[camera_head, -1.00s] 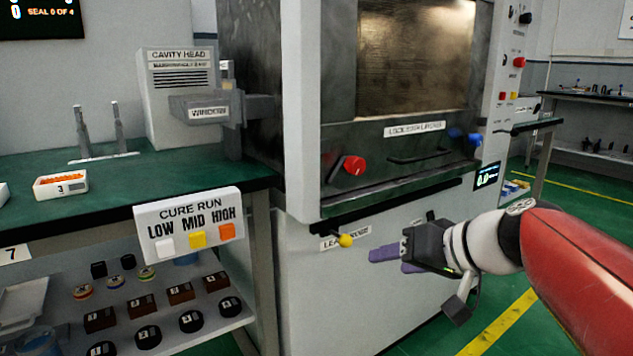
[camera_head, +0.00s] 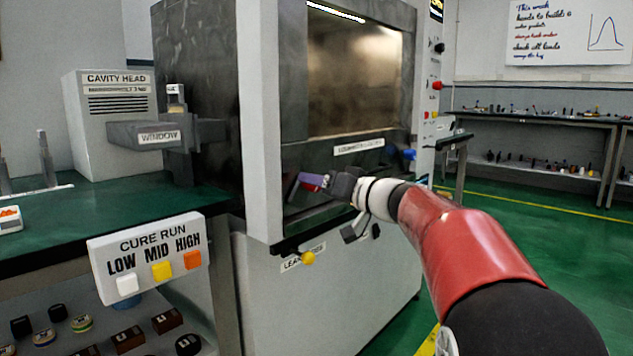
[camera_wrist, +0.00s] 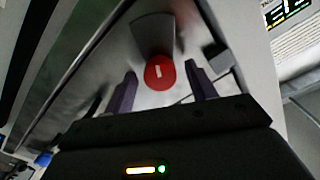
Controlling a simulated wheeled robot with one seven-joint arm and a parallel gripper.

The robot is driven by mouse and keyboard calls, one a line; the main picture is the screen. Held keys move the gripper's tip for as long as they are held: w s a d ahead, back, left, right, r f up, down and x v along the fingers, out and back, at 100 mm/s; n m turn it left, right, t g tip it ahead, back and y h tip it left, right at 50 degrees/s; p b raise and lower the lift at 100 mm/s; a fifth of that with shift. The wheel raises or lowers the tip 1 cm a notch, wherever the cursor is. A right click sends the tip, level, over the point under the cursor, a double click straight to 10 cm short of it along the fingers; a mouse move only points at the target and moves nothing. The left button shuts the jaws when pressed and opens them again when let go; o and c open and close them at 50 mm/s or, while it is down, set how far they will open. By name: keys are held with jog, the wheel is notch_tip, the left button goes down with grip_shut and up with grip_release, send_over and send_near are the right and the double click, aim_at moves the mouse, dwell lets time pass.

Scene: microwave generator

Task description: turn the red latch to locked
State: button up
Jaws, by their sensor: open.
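The red latch is a round red knob with a small white mark on its face (camera_wrist: 159,72). In the wrist view it lies ahead of my gripper (camera_wrist: 160,88), between the two purple fingers, which stand apart on either side of it. I cannot tell whether the fingertips reach past the knob's face; no finger clearly touches it. In the head view my gripper (camera_head: 308,183) is at the lower front panel of the machine, and only a sliver of the red latch (camera_head: 311,187) shows there beside the fingers. The blue knob (camera_head: 409,154) is farther right on the panel.
A yellow ball-ended lever (camera_head: 308,258) sticks out below my gripper. The machine's front panel is close behind the gripper. Green floor at right is open.

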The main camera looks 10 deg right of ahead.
jog(key=shift+w+a, duration=0.3)
jog(key=shift+w, duration=0.05)
jog(key=c, duration=1)
